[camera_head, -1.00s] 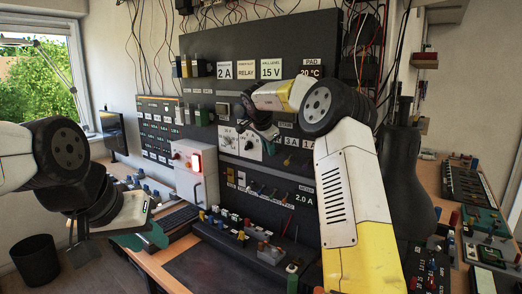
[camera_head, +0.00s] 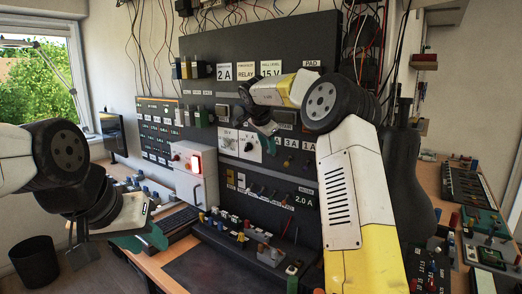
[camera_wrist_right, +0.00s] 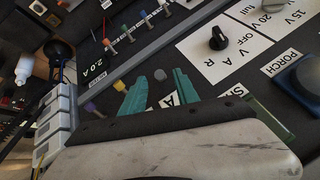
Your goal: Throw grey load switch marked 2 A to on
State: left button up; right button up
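In the right wrist view, a small grey round knob (camera_wrist_right: 160,75) lies between my right fingertips, with a label ending in "A" (camera_wrist_right: 170,98) below it, its number hidden. I cannot tell if this is the grey load switch marked 2 A, nor its position.
A white box with a red lamp (camera_head: 195,160) juts out from the board.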

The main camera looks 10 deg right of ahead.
jog(key=v, duration=0.5)
dwell(0.5)
